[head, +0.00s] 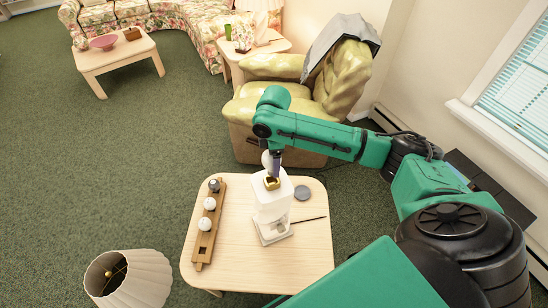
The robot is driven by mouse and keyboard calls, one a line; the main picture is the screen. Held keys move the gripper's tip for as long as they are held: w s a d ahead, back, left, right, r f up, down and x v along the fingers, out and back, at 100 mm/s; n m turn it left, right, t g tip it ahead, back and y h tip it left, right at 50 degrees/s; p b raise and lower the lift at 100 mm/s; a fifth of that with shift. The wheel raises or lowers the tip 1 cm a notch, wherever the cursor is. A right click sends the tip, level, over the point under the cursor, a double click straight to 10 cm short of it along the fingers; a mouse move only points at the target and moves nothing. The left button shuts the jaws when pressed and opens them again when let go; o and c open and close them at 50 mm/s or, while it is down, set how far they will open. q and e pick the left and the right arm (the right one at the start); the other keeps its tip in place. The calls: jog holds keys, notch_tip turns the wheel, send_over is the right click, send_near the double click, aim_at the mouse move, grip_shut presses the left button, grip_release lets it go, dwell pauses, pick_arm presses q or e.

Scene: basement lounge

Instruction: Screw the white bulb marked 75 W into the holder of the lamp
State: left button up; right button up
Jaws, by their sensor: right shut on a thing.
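The lamp (273,208) stands upright on the small wooden table, a white body on a square foot with a brass-coloured holder (271,184) on top. My right gripper (274,168) is just above the holder, shut on a white bulb (266,158) that is partly hidden by the gripper. I cannot tell whether the bulb touches the holder, and its marking is not readable. A wooden rack (199,263) left of the lamp carries two white bulbs, (210,203) and (204,224), a darker bulb (214,185) and an empty square hole. My left gripper is out of view.
The table (230,272) also holds a grey disc (302,192) and a thin dark stick (310,219) right of the lamp. A pleated lampshade (140,282) is at lower left. A green-yellow armchair (258,108) stands close behind the table. The table's front is bare.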

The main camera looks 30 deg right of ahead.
jog(key=shift+f+b, duration=0.8)
jog(key=shift+f, duration=2.1)
jog(key=o, duration=1.2)
jog(key=shift+c, duration=0.2)
jog(key=shift+r, duration=0.1)
notch_tip(320, 180, up, 14)
jog(key=shift+r+b, duration=0.2)
jog(key=shift+b, duration=1)
